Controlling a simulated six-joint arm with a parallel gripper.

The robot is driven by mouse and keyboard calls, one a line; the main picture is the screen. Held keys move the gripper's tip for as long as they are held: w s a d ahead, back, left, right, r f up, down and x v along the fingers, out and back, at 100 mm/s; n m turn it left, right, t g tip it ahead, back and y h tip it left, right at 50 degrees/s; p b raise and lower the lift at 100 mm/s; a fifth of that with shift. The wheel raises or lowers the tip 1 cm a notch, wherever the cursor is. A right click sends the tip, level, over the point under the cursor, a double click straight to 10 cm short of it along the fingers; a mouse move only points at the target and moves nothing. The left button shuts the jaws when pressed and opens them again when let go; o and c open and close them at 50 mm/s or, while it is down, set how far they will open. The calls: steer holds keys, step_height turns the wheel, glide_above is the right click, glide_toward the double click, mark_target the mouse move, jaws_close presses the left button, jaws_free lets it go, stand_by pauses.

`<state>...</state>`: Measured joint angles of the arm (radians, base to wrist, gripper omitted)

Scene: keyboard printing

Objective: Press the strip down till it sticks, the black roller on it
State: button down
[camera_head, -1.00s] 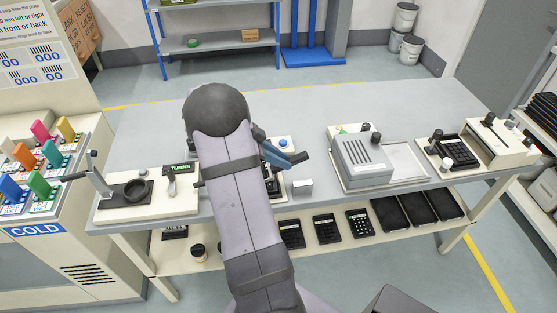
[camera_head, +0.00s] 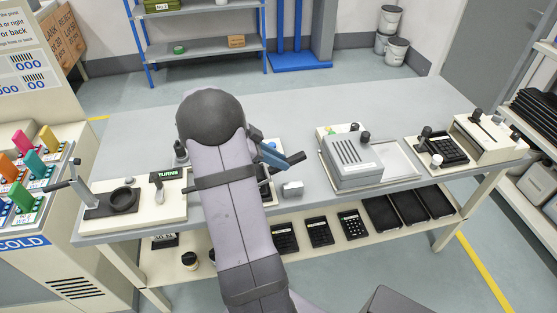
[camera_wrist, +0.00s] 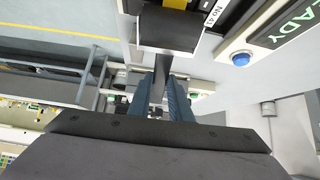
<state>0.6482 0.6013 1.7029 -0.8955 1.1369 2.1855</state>
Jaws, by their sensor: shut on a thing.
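My gripper (camera_wrist: 172,97) has two blue-grey fingers, shut on the dark handle of the black roller (camera_wrist: 170,29). The roller is at the top of the wrist view. A yellow strip (camera_wrist: 175,4) shows just beyond it, on a dark-edged device. I cannot tell whether the roller touches the strip, and the rest of the strip is out of view. In the head view my arm hides the roller, the strip and most of the device; only a blue part of my gripper (camera_head: 272,156) shows at the arm's right side.
In the wrist view a panel reading READY with a blue button (camera_wrist: 241,58) is right of the roller. In the head view a grey vented machine (camera_head: 352,160) stands right of my arm, and a fixture with a black ring (camera_head: 122,197) stands left. The table (camera_head: 290,110) behind is clear.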

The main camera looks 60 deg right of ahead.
mark_target(267, 170)
steer(key=shift+w+a+b, duration=0.8)
steer(key=shift+w+a, duration=0.35)
steer(key=shift+a, duration=0.05)
steer(key=shift+s+d, duration=0.1)
steer(key=shift+d, duration=0.05)
steer(key=shift+s+d+f+b, duration=0.2)
steer(key=shift+s+d+b, duration=0.9)
steer(key=shift+s, duration=0.05)
steer(key=shift+w+a, duration=0.1)
steer(key=shift+a, duration=0.05)
steer(key=shift+w+a+r+b, duration=0.1)
steer(key=shift+w+a+b, duration=0.55)
steer(key=shift+w+a, duration=0.3)
steer(key=shift+r, duration=0.1)
step_height(267, 170, up, 7)
steer(key=p, duration=0.3)
stand_by(0.4)
